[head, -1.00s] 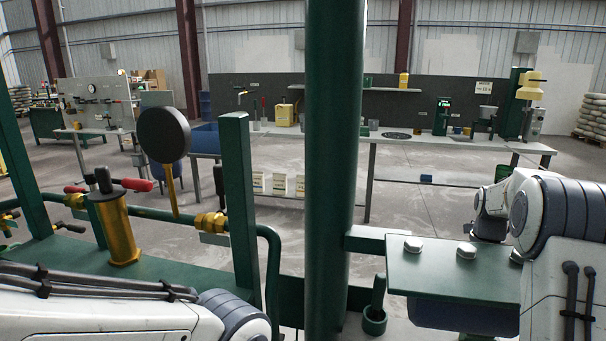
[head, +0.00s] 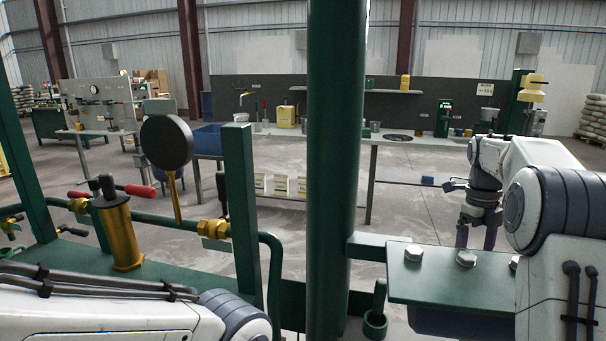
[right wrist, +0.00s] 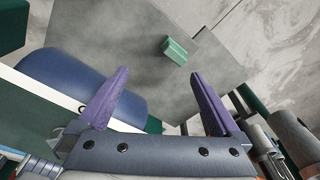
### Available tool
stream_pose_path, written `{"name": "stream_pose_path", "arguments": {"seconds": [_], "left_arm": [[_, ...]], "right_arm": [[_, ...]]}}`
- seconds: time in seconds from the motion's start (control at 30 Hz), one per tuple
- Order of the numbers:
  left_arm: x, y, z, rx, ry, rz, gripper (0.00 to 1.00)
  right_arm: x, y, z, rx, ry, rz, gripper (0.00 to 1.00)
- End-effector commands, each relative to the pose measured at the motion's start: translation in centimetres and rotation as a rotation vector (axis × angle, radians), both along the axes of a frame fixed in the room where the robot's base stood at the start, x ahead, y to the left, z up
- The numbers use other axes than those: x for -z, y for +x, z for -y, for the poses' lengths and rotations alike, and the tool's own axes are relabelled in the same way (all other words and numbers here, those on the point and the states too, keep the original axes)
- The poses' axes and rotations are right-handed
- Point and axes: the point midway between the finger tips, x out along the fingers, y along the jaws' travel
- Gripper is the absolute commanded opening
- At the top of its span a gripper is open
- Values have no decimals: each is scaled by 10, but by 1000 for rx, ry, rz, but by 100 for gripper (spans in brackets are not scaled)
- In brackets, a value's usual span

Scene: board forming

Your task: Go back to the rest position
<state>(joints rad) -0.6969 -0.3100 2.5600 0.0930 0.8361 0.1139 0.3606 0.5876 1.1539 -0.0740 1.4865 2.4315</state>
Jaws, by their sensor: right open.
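My right gripper (right wrist: 159,76) is open in the right wrist view, with its two purple fingers spread and nothing between them. In the head view my right gripper (head: 472,236) hangs fingers down beyond the green plate at right; its tips are partly hidden. My left arm's link crosses the bottom left of the head view, but its gripper is out of frame.
A thick green post (head: 334,170) stands in the centre. A green frame with a brass cylinder (head: 120,235) and a round gauge (head: 167,143) is at left. A bolted green plate (head: 445,275) juts out at right. A small green block (right wrist: 175,50) lies below the right gripper.

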Motion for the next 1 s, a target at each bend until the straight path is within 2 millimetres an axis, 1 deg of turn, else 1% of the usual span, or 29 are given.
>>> {"name": "stream_pose_path", "arguments": {"seconds": [0.1, 0.47, 0.67, 1.0], "left_arm": [[-5, 0, 0, -24, 0, -2, 100], [-22, 0, 0, -64, 0, -6, 100], [-35, 0, 0, -66, 0, -6, 100], [-60, 0, 0, -41, 0, -4, 100]], "right_arm": [[-5, 5, -6, -156, -1, 2, 100], [-13, 18, -28, -635, 2, 2, 100], [-16, 25, -44, -906, 3, 2, 100], [-17, 32, -76, -1362, 7, 3, 100]]}}
